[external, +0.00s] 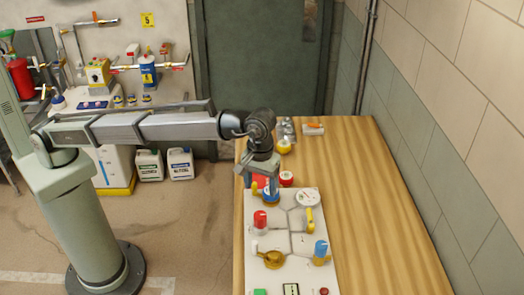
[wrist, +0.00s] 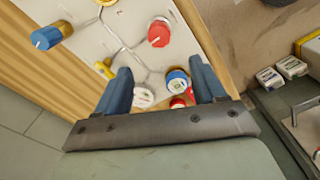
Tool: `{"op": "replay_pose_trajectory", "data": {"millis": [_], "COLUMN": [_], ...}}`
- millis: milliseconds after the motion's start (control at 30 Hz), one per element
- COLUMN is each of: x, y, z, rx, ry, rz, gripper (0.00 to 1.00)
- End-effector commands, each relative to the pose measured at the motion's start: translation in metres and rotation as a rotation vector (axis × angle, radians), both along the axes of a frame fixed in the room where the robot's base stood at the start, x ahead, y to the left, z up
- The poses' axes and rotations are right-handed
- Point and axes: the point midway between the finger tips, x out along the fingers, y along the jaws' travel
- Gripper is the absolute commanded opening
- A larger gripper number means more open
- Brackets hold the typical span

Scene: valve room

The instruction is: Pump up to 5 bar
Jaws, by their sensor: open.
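A white panel (external: 286,238) lies on the wooden table, with a round white gauge (external: 306,198) at its far right corner. The gauge's reading is too small to tell. My gripper (external: 267,184) is over the panel's far left corner, pointing down and open. A blue round knob (external: 270,197) is just below it, partly covered by the fingers. In the wrist view the blue knob (wrist: 177,79) appears between the open fingers (wrist: 162,86), nearer the right one, with the gauge (wrist: 143,97) nearer the left one. Whether either finger touches the knob cannot be told.
The panel also has a red knob (external: 261,219), a yellow lever (external: 310,219), a blue knob (external: 321,250) and a brass valve (external: 272,258). A small red round part (external: 287,179) and a yellow one (external: 283,146) lie beyond. The table's right side is clear.

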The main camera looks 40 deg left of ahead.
Motion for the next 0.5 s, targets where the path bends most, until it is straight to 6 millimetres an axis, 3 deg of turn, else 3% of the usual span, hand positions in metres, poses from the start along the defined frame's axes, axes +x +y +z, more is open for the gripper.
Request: {"op": "replay_pose_trajectory", "data": {"millis": [167,500], "x": [-0.005,-0.005], "y": [-0.001,0.000], "z": [-0.009,-0.063], "rx": [0.000,0.002], "ry": [0.002,0.002], "rz": [-0.002,-0.002], "gripper": [0.70,0.70]}}
